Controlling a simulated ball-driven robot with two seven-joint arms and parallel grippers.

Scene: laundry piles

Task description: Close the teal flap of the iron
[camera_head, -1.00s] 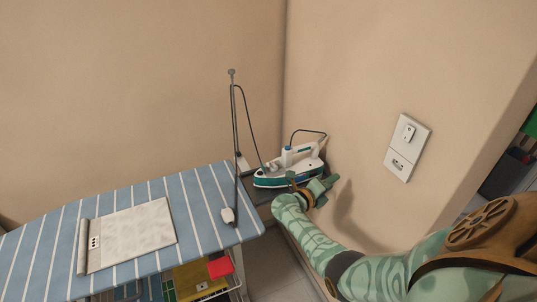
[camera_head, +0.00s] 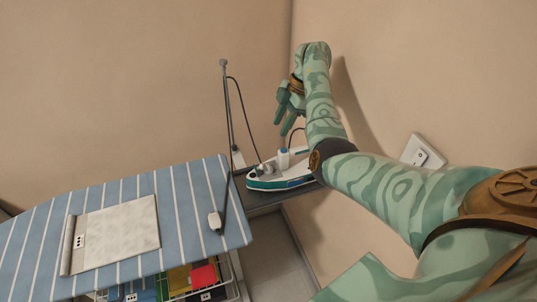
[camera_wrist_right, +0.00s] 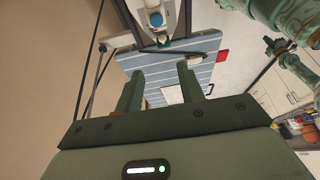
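The iron (camera_head: 297,182) is white with a teal band and stands on the dark rest past the right end of the ironing board. A small blue part (camera_head: 284,151) shows on its top. I cannot tell whether this is the teal flap or how the flap stands. The iron is partly in sight at the top of the right wrist view (camera_wrist_right: 155,6). My right gripper (camera_head: 281,138) hangs above the iron, fingers down, apart from it. Its two fingers (camera_wrist_right: 160,78) are spread and empty. My forearm hides the iron's right end. My left gripper is not in the head view.
The blue striped ironing board (camera_head: 187,195) carries a pale flat panel (camera_head: 120,238). A thin pole (camera_head: 228,105) with a cord stands left of the iron. Walls close in behind and to the right, with a white socket plate (camera_head: 415,150). A basket with coloured cloths (camera_head: 203,275) is below.

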